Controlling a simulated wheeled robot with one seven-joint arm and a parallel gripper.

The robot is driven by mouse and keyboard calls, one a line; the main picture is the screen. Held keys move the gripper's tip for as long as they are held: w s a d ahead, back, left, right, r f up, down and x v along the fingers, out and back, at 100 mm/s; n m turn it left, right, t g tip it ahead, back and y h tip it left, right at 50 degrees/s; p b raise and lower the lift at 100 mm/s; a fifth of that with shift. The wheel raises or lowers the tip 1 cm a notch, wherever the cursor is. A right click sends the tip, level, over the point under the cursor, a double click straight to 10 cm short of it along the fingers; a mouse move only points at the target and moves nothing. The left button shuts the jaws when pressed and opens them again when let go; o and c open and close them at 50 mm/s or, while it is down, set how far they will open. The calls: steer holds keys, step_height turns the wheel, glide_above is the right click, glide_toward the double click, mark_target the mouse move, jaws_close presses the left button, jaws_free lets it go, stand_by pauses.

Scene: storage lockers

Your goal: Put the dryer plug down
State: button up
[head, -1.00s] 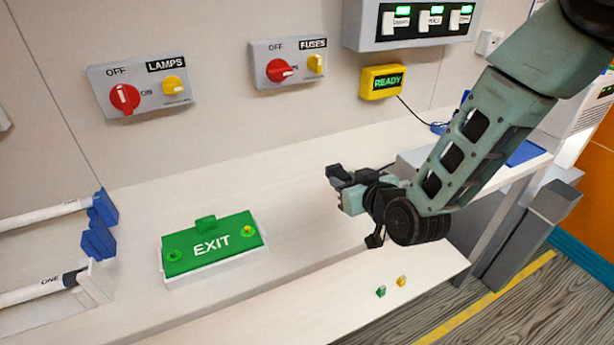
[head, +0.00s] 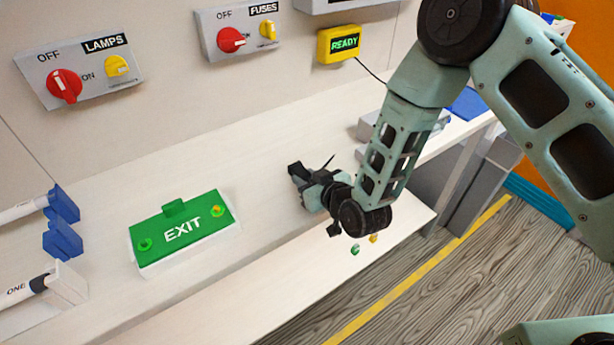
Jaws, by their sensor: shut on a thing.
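My gripper (head: 302,180) is over the white bench (head: 255,205), right of the green EXIT sign and below the READY box. It is shut on the dryer plug, which is small, dark and mostly hidden among the black fingers. A thin dark line, perhaps its cord (head: 328,161), rises behind the gripper. I cannot tell whether the plug touches the bench top.
The green EXIT sign (head: 182,232) lies on the bench at left. A grey box (head: 370,127) stands behind my forearm. Green (head: 355,250) and yellow (head: 373,238) small pieces are near the front ledge. The LAMPS panel (head: 80,68) and READY box (head: 338,43) are on the wall.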

steer(key=o, duration=0.7)
steer(key=shift+f, duration=0.15)
steer(key=shift+c, duration=0.2)
steer(key=o, duration=0.4)
